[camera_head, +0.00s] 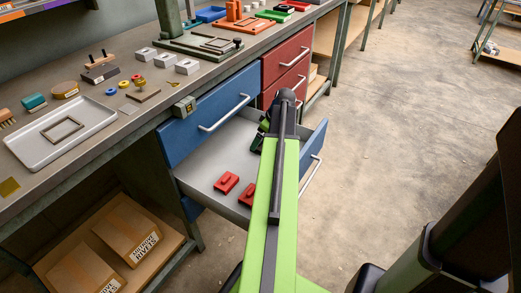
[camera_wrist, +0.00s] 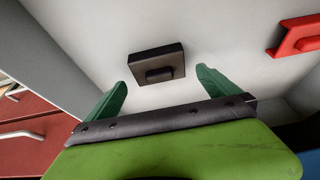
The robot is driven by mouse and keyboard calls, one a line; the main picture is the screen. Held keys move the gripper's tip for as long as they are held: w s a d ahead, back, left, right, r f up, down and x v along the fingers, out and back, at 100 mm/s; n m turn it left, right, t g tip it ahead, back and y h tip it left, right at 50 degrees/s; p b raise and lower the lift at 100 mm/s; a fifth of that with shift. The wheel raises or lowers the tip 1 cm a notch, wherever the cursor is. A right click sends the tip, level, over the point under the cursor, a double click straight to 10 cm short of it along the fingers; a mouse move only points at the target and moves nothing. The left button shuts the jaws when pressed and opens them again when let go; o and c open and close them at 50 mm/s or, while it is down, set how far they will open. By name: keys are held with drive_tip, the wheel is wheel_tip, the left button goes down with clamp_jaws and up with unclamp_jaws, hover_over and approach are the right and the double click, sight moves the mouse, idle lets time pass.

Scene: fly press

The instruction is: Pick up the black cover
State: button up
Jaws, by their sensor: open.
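The black cover (camera_wrist: 157,63) is a dark square block with a raised knob. It lies on the light floor of the open drawer in the wrist view. My gripper (camera_wrist: 160,88) is open, with its two green fingers spread apart on either side below the cover in the picture. The cover is just ahead of the fingertips, and no contact shows. In the head view my arm reaches into the open drawer (camera_head: 208,165), and the cover is hidden behind it.
Two red covers (camera_head: 226,182) (camera_head: 247,194) lie in the same drawer; one shows at the right of the wrist view (camera_wrist: 298,36). The drawer walls surround my gripper. The workbench (camera_head: 110,125) above holds a tray (camera_head: 98,118) and several small parts.

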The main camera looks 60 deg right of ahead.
drive_tip(key=b+x, duration=0.1)
drive_tip(key=x, duration=0.1)
drive_tip(key=shift+f, duration=0.45)
drive_tip(key=shift+w+r, duration=0.1)
drive_tip(key=shift+r, duration=0.1)
drive_tip(key=c, duration=1.4)
